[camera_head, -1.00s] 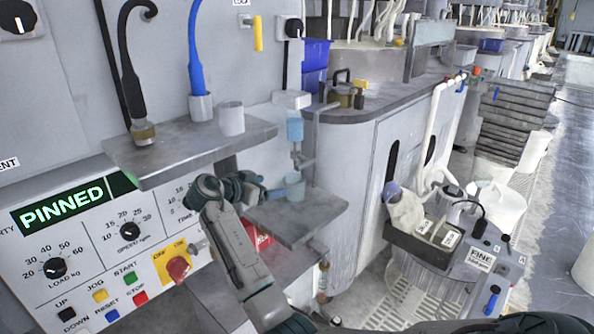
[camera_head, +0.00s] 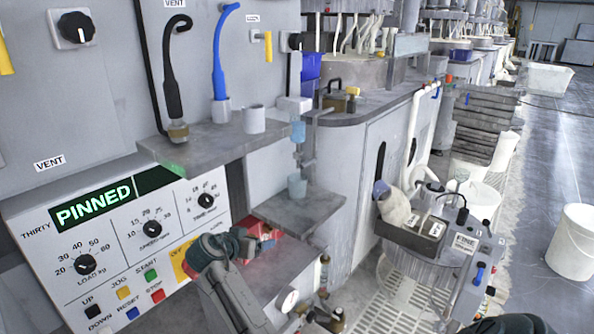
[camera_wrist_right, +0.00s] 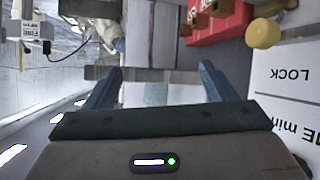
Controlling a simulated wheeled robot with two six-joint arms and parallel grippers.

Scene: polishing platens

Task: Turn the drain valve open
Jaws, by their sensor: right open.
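Brass valve fittings (camera_head: 325,275) stand on piping below the small grey shelf in the head view. I cannot tell which one is the drain valve. My left gripper is not in view.
The grey shelf (camera_head: 298,211) carries a small cup (camera_head: 297,187) beneath a dispenser. A panel with knobs and buttons (camera_head: 110,240) is at the left. In the wrist view, a red box (camera_wrist_right: 222,22) and a yellow round knob (camera_wrist_right: 263,33) lie beyond the fingers.

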